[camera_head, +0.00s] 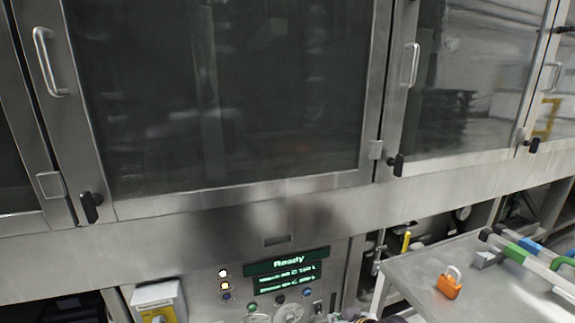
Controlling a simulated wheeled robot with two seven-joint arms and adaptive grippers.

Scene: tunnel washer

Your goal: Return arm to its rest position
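The stainless steel washer fills the view, with large glass doors (215,95) across its front. The doors have metal handles (47,62) and black latches (90,207). Below them, the control panel (235,295) has a green display (287,268) that reads "Ready", with several buttons around it. Neither of my grippers can be made out in the head view. Small dark and coloured shapes at the bottom edge, right of the panel, are cut off and too unclear to name.
A metal table (405,275) stands at the lower right. An orange padlock (448,288) sits on it, near bars with green and blue parts (528,246). A white and yellow box (158,302) is at the lower left, beside the panel.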

